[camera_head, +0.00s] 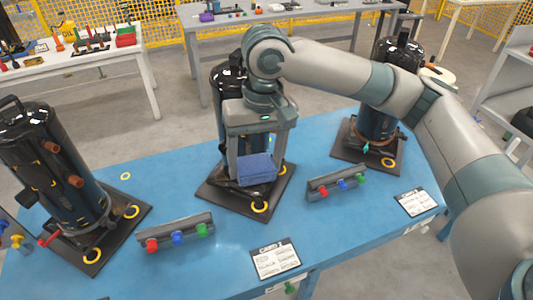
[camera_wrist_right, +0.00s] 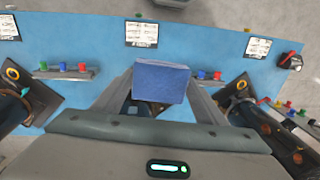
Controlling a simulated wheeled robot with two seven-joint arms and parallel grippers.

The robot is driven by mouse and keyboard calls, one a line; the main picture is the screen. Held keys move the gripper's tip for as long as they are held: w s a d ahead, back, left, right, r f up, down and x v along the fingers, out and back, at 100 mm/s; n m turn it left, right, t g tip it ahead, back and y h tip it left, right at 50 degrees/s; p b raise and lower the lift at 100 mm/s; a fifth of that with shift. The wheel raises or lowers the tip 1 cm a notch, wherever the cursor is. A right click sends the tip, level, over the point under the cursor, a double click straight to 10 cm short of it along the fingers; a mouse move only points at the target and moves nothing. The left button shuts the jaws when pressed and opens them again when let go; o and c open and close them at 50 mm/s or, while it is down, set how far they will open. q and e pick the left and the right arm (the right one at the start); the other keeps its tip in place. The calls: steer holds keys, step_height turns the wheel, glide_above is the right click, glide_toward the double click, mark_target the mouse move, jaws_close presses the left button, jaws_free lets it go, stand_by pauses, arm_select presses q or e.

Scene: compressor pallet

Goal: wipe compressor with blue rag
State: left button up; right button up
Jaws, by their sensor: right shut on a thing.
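My right gripper (camera_head: 256,158) is in front of the middle black compressor (camera_head: 226,84) in the head view, pointing down. It is shut on the folded blue rag (camera_head: 257,169), which also shows between the fingers in the right wrist view (camera_wrist_right: 161,82). The middle compressor stands upright on a dark base plate (camera_head: 222,198), and my gripper and forearm hide much of it. I cannot tell whether the rag touches it. Another black compressor (camera_head: 55,165) stands at the left, and a third (camera_head: 378,118) stands at the right behind my arm. My left gripper is not in view.
The blue table (camera_head: 210,262) carries two grey racks with red, blue and green knobs, one at front left (camera_head: 176,232) and one at right (camera_head: 337,183). White printed cards (camera_head: 275,258) lie along the front edge. Other tables with tools stand behind, before a yellow fence.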

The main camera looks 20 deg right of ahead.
steer(key=w+a+r+m+t+y+p, duration=0.15)
steer(key=w+a+y+p, duration=0.35)
steer(key=a, duration=1)
steer(key=w+r+m+t+y, duration=0.2)
steer(key=w+r+m+t, duration=0.1)
steer(key=w+m+t, duration=0.4)
steer(key=w+d+f+m+t+h+p, duration=0.1)
steer(key=w+d+f+m+t, duration=0.15)
steer(key=d, duration=0.25)
steer(key=w+d+f+m+t+h+p, duration=0.1)
steer(key=d+f+m+t, duration=0.1)
steer(key=d+t, duration=0.15)
steer(key=s+d+f+m+t+h+p, duration=0.2)
steer(key=s+d+f+m+t+h, duration=0.1)
steer(key=d+f, duration=0.6)
steer(key=s+d+m+h, duration=0.1)
steer(key=s+d+h, duration=0.1)
steer(key=s+d, duration=0.1)
steer(key=shift+d+h, duration=0.15)
steer(key=shift+h, duration=0.15)
steer(key=shift+w+t, duration=0.1)
steer(key=shift+t, duration=0.15)
